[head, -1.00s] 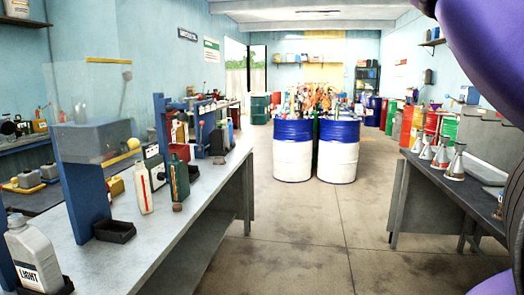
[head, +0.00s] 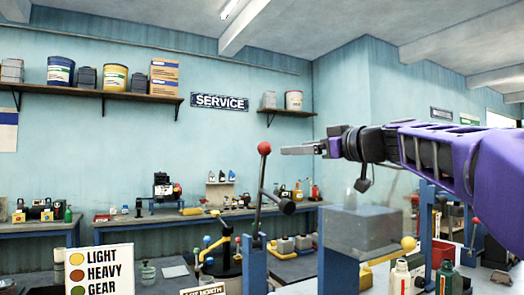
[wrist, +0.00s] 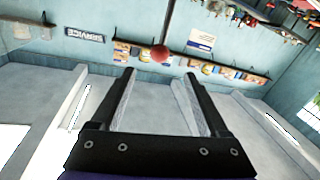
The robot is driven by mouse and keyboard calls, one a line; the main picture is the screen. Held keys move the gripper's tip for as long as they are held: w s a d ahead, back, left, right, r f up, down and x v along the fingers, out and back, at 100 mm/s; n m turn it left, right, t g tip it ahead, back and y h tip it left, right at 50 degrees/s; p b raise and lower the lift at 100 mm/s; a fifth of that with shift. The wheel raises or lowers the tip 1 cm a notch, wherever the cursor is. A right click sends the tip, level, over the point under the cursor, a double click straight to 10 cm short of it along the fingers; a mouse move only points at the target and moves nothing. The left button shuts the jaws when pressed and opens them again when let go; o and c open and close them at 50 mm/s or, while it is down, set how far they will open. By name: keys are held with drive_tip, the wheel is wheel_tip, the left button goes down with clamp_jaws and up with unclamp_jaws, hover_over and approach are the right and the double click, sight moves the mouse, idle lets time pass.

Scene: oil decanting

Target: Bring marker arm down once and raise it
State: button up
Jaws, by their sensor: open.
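A dark lever (head: 258,185) with a red ball knob (head: 264,148) stands upright, tilted slightly, on a blue post; which part is the marker arm is not labelled. My gripper (head: 284,150) points left, level with the red knob and just right of it in the head view. In the wrist view the open gripper (wrist: 160,74) is empty, and the red knob (wrist: 161,54) shows beyond and between its fingertips, apart from them. A dark cylindrical piece (head: 286,206) sticks out from the lever's side.
A clear box (head: 362,230) on a blue stand with a yellow ball stands below my arm. A yellow-and-black device (head: 224,252) is left of the lever. A LIGHT, HEAVY, GEAR sign (head: 100,270) stands front left. The air around the knob looks clear.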

sight(260, 149)
drive_tip(key=p+x, duration=0.6)
drive_tip(key=x, duration=0.9)
drive_tip(key=shift+w+a+p, duration=0.3)
drive_tip(key=shift+w+a, duration=0.1)
clamp_jaws()
idle(0.5)
